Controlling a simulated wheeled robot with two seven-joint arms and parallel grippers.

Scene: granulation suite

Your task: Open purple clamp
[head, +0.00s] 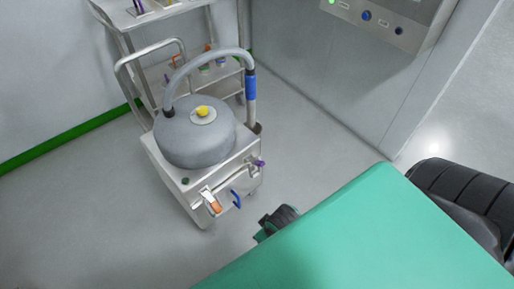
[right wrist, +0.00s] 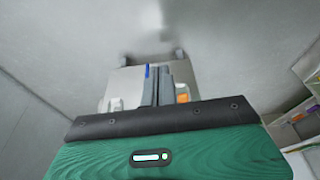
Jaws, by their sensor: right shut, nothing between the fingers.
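The purple clamp (head: 259,163) is a small purple-tipped handle on the right side of a steel wheeled unit's top (head: 215,184), in the head view. I cannot make out its exact position. An orange-tipped clamp (head: 215,206) and a blue handle (head: 236,199) are on the front of the unit. My right gripper (head: 268,226) is in front and to the right of the unit, apart from the purple clamp and partly hidden by my green arm cover. In the right wrist view its fingers (right wrist: 160,72) are together and empty, with blue (right wrist: 147,71) and orange (right wrist: 182,98) parts beyond them.
A grey domed vessel (head: 193,140) with a yellow knob sits on the unit, with a grey hose (head: 213,58) arching to a blue-sleeved pipe (head: 251,88). A steel trolley (head: 128,50) stands behind. A control panel (head: 385,17) is at upper right. Grey floor is clear around the unit's front.

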